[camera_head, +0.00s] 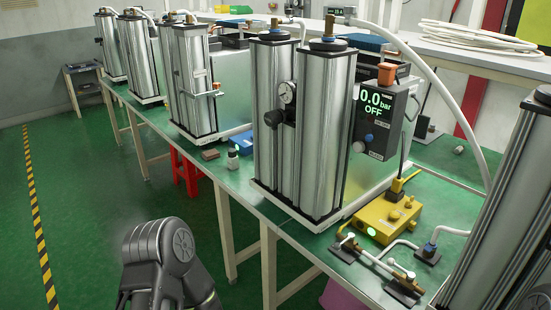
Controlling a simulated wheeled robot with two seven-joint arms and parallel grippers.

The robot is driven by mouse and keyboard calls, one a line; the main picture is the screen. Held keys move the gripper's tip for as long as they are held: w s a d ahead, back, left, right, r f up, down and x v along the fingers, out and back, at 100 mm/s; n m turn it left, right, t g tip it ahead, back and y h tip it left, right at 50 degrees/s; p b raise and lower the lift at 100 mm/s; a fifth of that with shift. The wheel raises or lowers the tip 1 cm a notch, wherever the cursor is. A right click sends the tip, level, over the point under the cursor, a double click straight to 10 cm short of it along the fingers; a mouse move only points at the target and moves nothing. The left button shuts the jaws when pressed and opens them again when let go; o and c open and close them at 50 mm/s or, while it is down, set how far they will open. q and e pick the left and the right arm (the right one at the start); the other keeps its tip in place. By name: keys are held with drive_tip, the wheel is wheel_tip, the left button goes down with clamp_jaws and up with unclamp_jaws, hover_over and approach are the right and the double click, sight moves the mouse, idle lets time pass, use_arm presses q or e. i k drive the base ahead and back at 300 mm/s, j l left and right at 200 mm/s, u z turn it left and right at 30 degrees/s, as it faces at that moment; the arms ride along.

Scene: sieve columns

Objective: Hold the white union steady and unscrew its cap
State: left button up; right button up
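A short white pipe run (378,262) with brass-coloured fittings lies on black mounts at the front right of the green bench. I cannot tell for certain which part is the white union or its cap; they are too small to make out. A second white pipe piece (452,231) leads from a blue fitting (429,249) on a black base just to its right. A dark grey link of my own arm shows at the bottom left, apart from the bench. Neither of my grippers is in view.
Tall silver twin columns (290,125) with a gauge stand behind the pipe run, beside a display (377,105) reading 0.0 bar OFF. A yellow box (388,217) sits close behind the pipes. Another column (505,200) bounds the right. The green bench (240,178) has some clear surface at left.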

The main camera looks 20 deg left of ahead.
sight(232, 163)
drive_tip(key=i+j+z, duration=0.3)
drive_tip(key=j, duration=0.25)
drive_tip(key=j+z, duration=0.35)
drive_tip(key=j, duration=0.2)
drive_tip(key=j+z, duration=0.3)
drive_tip(key=j, duration=0.35)
drive_tip(key=j+z, duration=0.2)
drive_tip(key=j, duration=2.95)
